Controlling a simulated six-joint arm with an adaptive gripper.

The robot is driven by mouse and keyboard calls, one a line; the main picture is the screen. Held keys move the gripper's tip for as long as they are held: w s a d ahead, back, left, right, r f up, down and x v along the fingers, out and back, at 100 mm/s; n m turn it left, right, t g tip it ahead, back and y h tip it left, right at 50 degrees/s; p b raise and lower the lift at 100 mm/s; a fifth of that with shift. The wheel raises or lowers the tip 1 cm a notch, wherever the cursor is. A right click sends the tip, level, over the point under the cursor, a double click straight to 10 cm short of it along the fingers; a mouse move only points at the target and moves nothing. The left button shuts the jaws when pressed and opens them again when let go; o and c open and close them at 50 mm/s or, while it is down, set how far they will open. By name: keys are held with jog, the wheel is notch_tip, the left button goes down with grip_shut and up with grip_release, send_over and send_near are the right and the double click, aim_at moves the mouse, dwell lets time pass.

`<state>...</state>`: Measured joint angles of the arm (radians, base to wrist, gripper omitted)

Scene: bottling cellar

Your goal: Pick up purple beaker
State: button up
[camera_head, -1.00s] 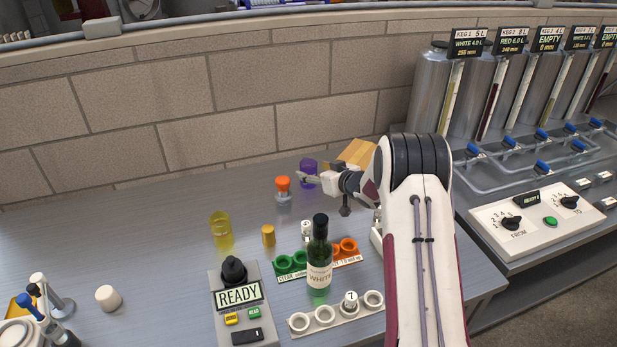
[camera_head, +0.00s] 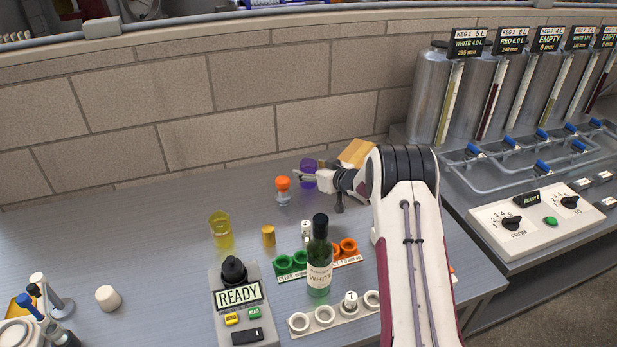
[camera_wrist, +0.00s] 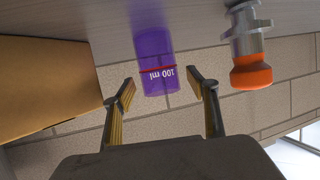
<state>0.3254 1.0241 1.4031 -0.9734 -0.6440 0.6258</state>
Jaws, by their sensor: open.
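The purple beaker (camera_head: 308,168) stands on the bench near the back wall, partly hidden behind my gripper (camera_head: 300,177) in the head view. In the wrist view the purple beaker (camera_wrist: 153,62) appears upside down, with a red line and "100 ml" on it. It lies ahead of and between the two fingers of my gripper (camera_wrist: 161,90). The fingers are open, with a gap showing on each side of the beaker. I see no contact.
An orange-capped vial (camera_head: 283,188) stands close to the left of the beaker in the head view; it also shows in the wrist view (camera_wrist: 250,70). A tan box (camera_head: 356,152) is close on the other side. A green wine bottle (camera_head: 319,270) stands nearer the front.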

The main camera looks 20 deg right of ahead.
jog(key=shift+x, duration=1.15)
jog(key=shift+c, duration=0.3)
jog(key=c, duration=1.2)
